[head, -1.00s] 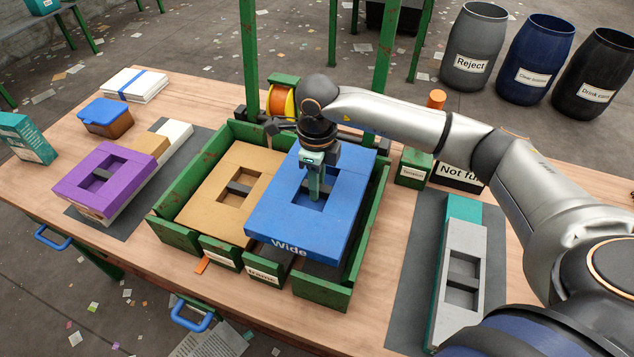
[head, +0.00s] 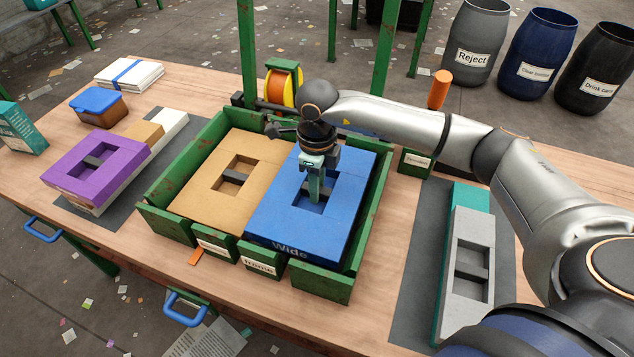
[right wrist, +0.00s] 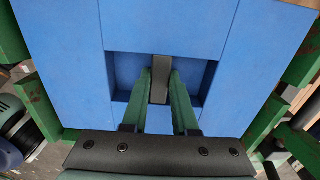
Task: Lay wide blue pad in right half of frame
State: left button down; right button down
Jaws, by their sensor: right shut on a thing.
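The wide blue pad (head: 268,222), with "Wide" printed on its front edge, lies in the right half of the green frame (head: 324,285). It looks level, beside the tan pad (head: 205,200) in the left half. My right gripper (head: 314,194) reaches down into the pad's central opening and is shut on its dark grip bar. In the right wrist view the fingers (right wrist: 159,98) clasp that bar, with the blue pad (right wrist: 165,28) around them. I cannot tell whether the pad's underside fully rests on the frame's floor. My left gripper is not in view.
A purple pad (head: 120,155) lies on a dark mat at left, near a blue-lidded box (head: 98,105). A grey pad (head: 452,305) lies on the right mat. Green posts and an orange reel (head: 281,88) stand behind the frame. An orange cylinder (head: 440,90) stands behind my right arm.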

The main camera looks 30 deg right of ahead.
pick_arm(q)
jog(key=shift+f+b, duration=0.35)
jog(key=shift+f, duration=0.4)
pick_arm(e)
jog(key=shift+f, duration=0.95)
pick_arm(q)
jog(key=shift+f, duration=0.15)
pick_arm(e)
jog(key=shift+f, duration=0.15)
jog(key=shift+f+b, duration=0.7)
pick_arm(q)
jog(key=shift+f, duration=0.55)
pick_arm(e)
jog(key=c, duration=0.6)
grip_release()
jog(key=shift+r, duration=0.25)
pick_arm(q)
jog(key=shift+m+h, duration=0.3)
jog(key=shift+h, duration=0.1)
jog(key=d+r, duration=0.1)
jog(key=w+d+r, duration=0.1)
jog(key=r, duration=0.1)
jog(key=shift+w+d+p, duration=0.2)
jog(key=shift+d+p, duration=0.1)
jog(key=shift+p, duration=0.05)
pick_arm(e)
notch_tip(320, 180, up, 12)
jog(key=shift+r, duration=0.15)
